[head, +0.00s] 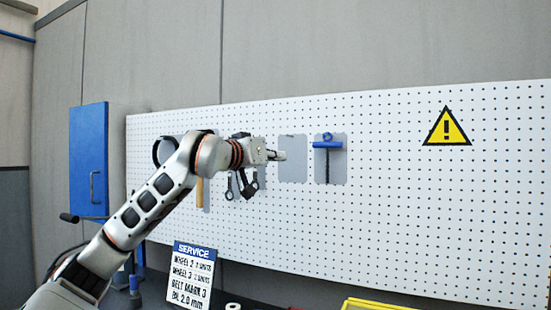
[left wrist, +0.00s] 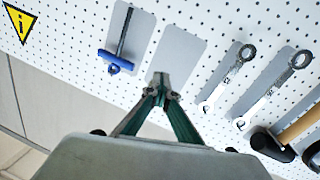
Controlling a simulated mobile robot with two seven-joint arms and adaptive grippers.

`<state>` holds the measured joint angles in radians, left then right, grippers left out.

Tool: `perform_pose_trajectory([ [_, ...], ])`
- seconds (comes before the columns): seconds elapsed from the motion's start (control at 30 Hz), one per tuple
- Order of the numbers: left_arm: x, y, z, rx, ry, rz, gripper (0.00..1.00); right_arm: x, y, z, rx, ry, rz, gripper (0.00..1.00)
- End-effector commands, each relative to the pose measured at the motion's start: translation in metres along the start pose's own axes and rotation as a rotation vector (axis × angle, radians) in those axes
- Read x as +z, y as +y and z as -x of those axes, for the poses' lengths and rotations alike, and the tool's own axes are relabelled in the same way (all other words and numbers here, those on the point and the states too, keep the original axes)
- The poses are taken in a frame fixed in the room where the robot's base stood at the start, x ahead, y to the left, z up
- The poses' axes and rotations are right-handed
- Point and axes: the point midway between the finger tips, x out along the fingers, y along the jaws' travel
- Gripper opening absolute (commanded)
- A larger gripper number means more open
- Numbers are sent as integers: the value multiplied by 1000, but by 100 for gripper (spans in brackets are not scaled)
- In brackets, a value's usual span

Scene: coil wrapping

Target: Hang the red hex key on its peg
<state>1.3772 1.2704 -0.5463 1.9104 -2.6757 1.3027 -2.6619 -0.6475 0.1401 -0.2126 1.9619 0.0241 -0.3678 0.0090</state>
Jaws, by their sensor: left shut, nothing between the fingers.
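I see no red hex key in either view. My left gripper (head: 281,155) is shut and empty, its tips just in front of the pegboard (head: 390,200). In the left wrist view the green-sided fingers (left wrist: 160,88) meet at the lower end of an empty grey tool outline (left wrist: 180,50). This outline also shows in the head view (head: 293,165), just right of the fingertips. I cannot make out a peg on it, nor tell whether the tips touch the board. A blue T-handled tool (head: 328,145) hangs on the neighbouring outline. My right gripper is out of view.
Wrenches (left wrist: 275,85) and a wooden-handled hammer (left wrist: 300,128) hang on the board, partly behind my arm in the head view. A yellow warning sign (head: 447,128) is at the right. A service card (head: 192,275) stands below.

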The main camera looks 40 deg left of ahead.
Motion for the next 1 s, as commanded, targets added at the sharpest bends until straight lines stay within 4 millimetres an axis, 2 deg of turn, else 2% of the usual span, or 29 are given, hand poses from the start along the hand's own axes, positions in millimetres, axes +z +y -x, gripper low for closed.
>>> perform_pose_trajectory([
  [1.0,0,-8,-46,0,0,0,0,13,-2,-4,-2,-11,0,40],
])
